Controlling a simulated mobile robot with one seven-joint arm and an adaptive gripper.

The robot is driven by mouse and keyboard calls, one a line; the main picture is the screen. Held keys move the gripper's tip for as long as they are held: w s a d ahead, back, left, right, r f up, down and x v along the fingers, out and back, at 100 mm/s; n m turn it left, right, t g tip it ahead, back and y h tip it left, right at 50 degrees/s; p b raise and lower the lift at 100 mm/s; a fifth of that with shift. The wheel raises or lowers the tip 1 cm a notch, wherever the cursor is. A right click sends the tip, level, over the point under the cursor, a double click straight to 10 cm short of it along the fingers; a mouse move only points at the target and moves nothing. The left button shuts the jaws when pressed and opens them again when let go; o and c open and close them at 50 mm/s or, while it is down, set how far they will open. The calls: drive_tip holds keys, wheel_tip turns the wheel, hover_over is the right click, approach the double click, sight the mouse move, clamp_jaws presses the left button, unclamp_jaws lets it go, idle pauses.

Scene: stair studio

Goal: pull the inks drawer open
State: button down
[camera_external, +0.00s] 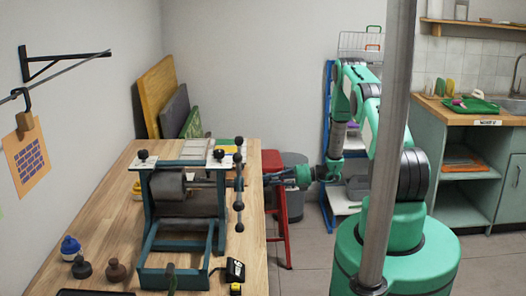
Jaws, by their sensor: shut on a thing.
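My gripper (253,173) reaches in from the right over the table's right edge, close to the spoked wheel (239,186) of the teal press. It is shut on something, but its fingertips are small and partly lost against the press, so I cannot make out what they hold. I cannot pick out the inks drawer or its label in this view. The press may hide it, so I cannot tell how far open it is.
The press (175,257) stands on the wooden table (112,213). A red stool (284,225) and a grey bin (296,200) are close to my arm. A metal post (386,150) blocks part of the view.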

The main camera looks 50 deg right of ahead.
drive_tip(key=f+v, duration=0.2)
drive_tip(key=v, duration=1.9)
drive_tip(key=f+b+v, duration=0.1)
drive_tip(key=f+v, duration=0.1)
drive_tip(key=v, duration=1.8)
drive_tip(key=shift+s+d+f, duration=0.4)
drive_tip(key=shift+s+d, duration=0.05)
drive_tip(key=c, duration=1.7)
unclamp_jaws()
drive_tip(key=v, duration=1.2)
